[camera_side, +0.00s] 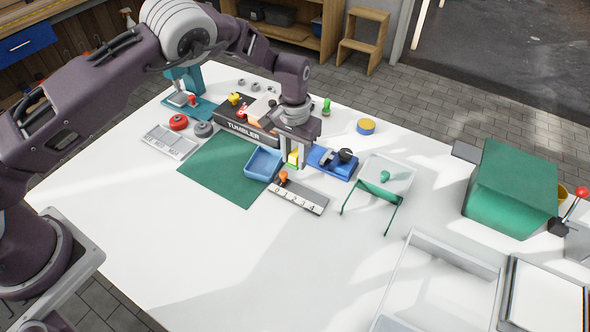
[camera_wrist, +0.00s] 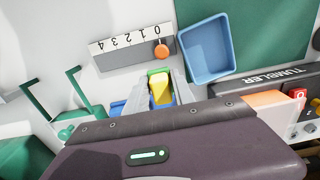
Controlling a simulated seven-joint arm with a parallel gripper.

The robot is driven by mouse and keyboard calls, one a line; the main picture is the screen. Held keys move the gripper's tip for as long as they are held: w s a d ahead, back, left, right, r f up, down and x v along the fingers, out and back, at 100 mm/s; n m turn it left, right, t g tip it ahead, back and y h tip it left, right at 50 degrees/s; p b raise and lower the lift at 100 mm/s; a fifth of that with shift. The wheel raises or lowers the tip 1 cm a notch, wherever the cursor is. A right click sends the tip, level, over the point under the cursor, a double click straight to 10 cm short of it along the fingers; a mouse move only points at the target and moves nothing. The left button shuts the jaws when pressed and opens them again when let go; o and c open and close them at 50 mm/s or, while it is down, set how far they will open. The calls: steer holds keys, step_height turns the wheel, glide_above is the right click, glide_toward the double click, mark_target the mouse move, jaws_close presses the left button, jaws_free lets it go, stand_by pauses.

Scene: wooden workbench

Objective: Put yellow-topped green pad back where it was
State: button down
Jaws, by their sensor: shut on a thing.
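The yellow-topped green pad (camera_wrist: 160,91) is between my gripper's fingers (camera_wrist: 161,86) in the wrist view, with its yellow face showing and a green edge at its far end. In the side view the pad (camera_side: 293,157) shows as a small yellow and green patch between the fingers (camera_side: 296,160). My gripper is shut on it and points down, between the blue tray and the blue device. Whether the pad touches the bench cannot be told.
A blue tray (camera_side: 263,164) is just left of my gripper. A numbered grey rail (camera_side: 298,196) with an orange knob lies in front. A blue device (camera_side: 332,163) stands to the right, then a pale bin (camera_side: 388,173) with green handles. The black TUMBLER box (camera_side: 247,127) is behind.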

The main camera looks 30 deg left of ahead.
mark_target(294, 177)
steer(key=shift+f, duration=2.35)
steer(key=shift+f, duration=0.1)
steer(key=c, duration=1.1)
jaws_free()
steer(key=shift+o, duration=0.2)
step_height(294, 177, up, 12)
steer(key=shift+r, duration=0.15)
